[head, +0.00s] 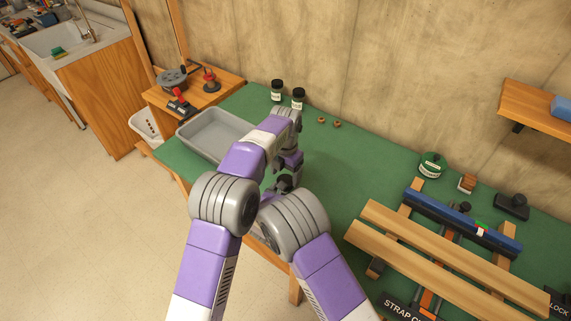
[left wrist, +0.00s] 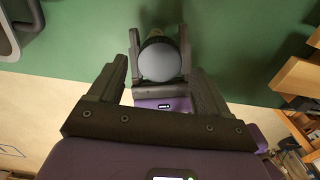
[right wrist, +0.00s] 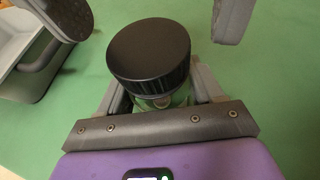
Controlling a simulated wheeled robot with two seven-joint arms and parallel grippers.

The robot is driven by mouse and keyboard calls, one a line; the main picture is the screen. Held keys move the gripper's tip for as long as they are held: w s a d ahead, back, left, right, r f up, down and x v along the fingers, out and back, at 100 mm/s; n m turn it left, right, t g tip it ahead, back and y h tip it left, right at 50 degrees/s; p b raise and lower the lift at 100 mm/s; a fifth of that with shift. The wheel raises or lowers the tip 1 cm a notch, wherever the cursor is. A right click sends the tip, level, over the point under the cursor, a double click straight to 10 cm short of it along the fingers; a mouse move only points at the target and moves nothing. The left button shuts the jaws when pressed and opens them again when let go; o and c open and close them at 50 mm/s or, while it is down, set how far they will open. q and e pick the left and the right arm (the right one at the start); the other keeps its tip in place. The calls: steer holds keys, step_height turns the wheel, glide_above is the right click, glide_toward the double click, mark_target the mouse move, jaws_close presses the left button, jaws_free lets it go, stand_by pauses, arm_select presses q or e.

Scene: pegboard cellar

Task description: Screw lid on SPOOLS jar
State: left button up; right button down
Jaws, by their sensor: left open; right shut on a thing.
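A glass jar (right wrist: 160,101) with a black ribbed lid (right wrist: 150,50) on top stands upright in my right gripper in the right wrist view. The right gripper (right wrist: 163,100) is shut on the jar's body below the lid. The lid's round top also shows in the left wrist view (left wrist: 160,62). My left gripper (left wrist: 158,78) is open, its fingers on either side of the lid and apart from it. In the head view the left gripper (head: 291,160) is above the right gripper (head: 283,184). The jar's label is hidden, and how tight the lid sits cannot be told.
A grey tray (head: 215,135) lies left of my grippers on the green bench. Two dark-lidded jars (head: 277,91) (head: 298,98) stand by the wall, with two small brown pieces (head: 337,124) nearby. A green tin (head: 431,165) and clamped wooden boards (head: 440,260) are at right.

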arm_select(q)
steer(key=shift+f, duration=1.3)
steer(key=shift+c, duration=0.4)
steer(key=c, duration=1)
steer(key=m, duration=0.7)
steer(key=o, duration=1.2)
steer(key=shift+s+d, duration=0.1)
steer(key=shift+c, duration=0.2)
step_height(320, 180, up, 4)
steer(key=shift+r, duration=0.3)
steer(key=shift+c, duration=0.3)
